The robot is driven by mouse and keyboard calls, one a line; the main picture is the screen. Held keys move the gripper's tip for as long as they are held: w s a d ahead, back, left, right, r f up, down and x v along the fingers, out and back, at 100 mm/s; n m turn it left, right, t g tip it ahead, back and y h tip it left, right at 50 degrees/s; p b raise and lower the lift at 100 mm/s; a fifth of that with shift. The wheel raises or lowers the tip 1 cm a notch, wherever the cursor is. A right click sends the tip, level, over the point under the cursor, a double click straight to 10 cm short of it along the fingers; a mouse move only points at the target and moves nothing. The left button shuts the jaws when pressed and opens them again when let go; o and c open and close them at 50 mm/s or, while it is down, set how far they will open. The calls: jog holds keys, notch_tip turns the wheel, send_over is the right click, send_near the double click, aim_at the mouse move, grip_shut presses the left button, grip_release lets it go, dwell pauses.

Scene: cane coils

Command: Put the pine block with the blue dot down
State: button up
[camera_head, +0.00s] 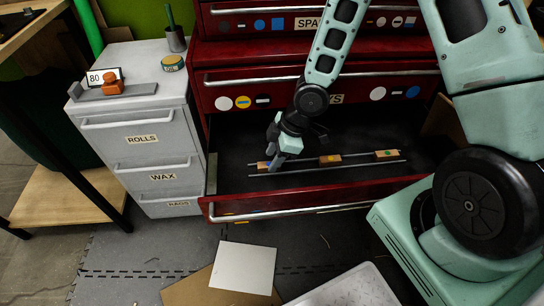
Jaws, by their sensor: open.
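The red drawer (350,195) stands open, and two thin rails lie along its dark floor. A small pine block (263,166) lies at the left end of the rails, by my fingertips; a bluish mark seems to show on it, partly hidden by my gripper. My gripper (275,160) is open, low over the drawer, with its fingers pointing down beside this block. Whether they touch it I cannot tell. A second block (330,159) lies mid-rail with a dark reddish mark. A third block (387,154) with a green dot lies at the right end.
A grey cabinet (140,145) labelled ROLLS and WAX stands left, with an orange object (112,87), a round tin (172,63) and a pen cup (176,40) on top. A white sheet (243,267) lies on the floor in front. The drawer floor before the rails is clear.

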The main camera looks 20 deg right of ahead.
jog(key=p+v, duration=0.5)
jog(key=v, duration=0.6)
jog(key=s+a+r+m+h, duration=0.1)
jog(key=s+a+r+m, duration=0.2)
jog(key=s+r, duration=0.6)
jog(key=s+a+r+m+g+h, duration=0.1)
jog(key=s+a+r+m+h, duration=0.1)
jog(key=s+a+r, duration=0.5)
notch_tip(320, 180, up, 2)
jog(key=shift+s+a+m+h, duration=0.3)
jog(key=shift+s+m, duration=0.6)
jog(key=shift+s, duration=0.35)
notch_tip(320, 180, up, 12)
jog(key=p, duration=1.2)
